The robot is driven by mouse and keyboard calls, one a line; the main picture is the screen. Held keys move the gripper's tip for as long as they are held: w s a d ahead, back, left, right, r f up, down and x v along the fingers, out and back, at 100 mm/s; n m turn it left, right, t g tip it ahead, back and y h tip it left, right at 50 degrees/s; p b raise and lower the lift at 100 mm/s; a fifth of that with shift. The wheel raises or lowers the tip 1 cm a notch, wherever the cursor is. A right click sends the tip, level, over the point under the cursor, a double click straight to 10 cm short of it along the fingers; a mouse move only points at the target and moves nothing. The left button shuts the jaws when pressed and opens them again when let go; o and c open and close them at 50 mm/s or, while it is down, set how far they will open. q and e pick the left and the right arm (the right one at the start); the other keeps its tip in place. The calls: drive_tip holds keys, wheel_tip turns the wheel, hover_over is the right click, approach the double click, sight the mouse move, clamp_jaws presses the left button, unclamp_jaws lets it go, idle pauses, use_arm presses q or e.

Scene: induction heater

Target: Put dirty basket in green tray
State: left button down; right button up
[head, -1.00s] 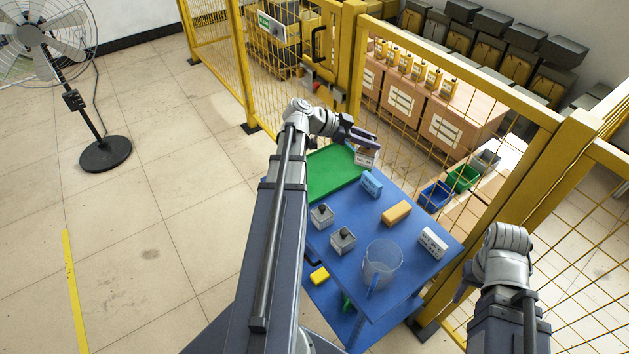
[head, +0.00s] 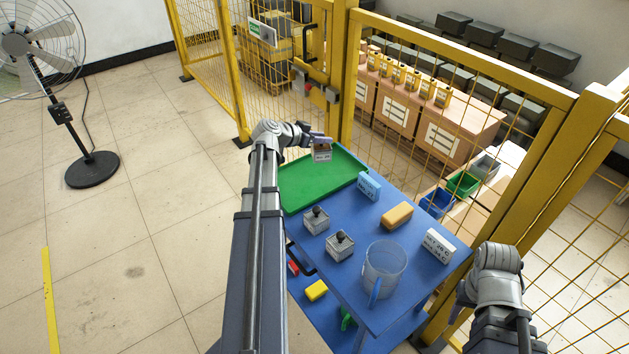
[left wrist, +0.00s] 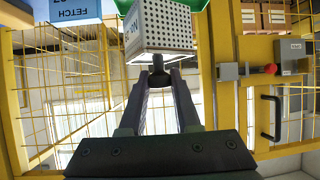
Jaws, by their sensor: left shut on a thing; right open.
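My left gripper (head: 320,139) is shut on the top knob of a small perforated basket (head: 322,154) with a white label. In the left wrist view the basket (left wrist: 170,25) hangs from the knob between the fingertips. The green tray (head: 300,190) lies on the far left part of the blue table (head: 395,305). In the head view the basket overlaps the tray's far edge; its height above it is hard to judge. Two similar grey baskets with black knobs, one (head: 316,221) and another (head: 340,246), stand on the table nearer me. My right gripper (head: 461,300) is open and empty, partly hidden.
A blue labelled block (head: 369,186), an orange block (head: 397,215), a white labelled block (head: 439,246) and a clear beaker (head: 384,266) stand on the table. A yellow mesh fence (head: 440,120) runs behind it. The floor (head: 130,220) to the left is open.

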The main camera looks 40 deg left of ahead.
use_arm(q)
drive_tip(key=a+n+y, duration=0.1)
drive_tip(key=a, duration=0.2)
drive_tip(key=b, duration=1)
hover_over(315, 177)
wheel_tip(315, 177, down, 10)
drive_tip(key=shift+a+f, duration=0.1)
drive_tip(key=shift+f+b, duration=0.2)
drive_tip(key=shift+b, duration=0.1)
drive_tip(key=c, duration=0.6)
unclamp_jaws()
drive_tip(key=shift+r, duration=0.1)
drive_tip(key=shift+r, duration=0.2)
drive_tip(key=shift+p+v, duration=3.1)
drive_tip(key=shift+v, duration=2.85)
